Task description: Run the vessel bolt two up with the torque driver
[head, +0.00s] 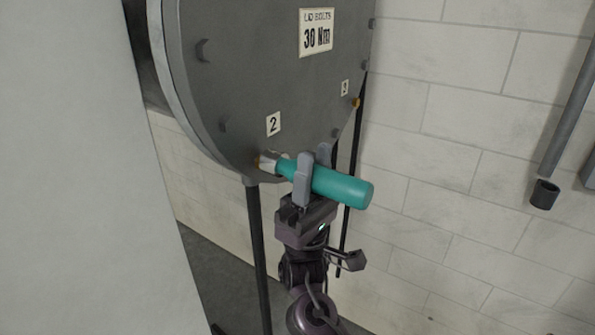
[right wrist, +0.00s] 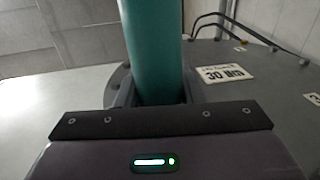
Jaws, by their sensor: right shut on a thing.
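The torque driver (head: 343,186) has a teal handle and lies nearly level, tilted slightly down to the right. My right gripper (head: 314,177) is shut on its handle from below. The driver's tip meets the vessel lid at vessel bolt two (head: 264,163), just under the "2" label (head: 273,124). The tip covers most of the bolt, so I cannot tell how far it is seated. In the right wrist view the teal handle (right wrist: 153,45) rises between the jaws, and the tip end is hidden. My left gripper is not in view.
The round grey vessel lid (head: 260,60) carries a "30 Nm" lid bolts plate (head: 316,32) and several other bolts around its rim. A "3" label (head: 345,87) is to the right. Thin dark legs stand below. A grey pipe (head: 568,100) hangs by the right wall.

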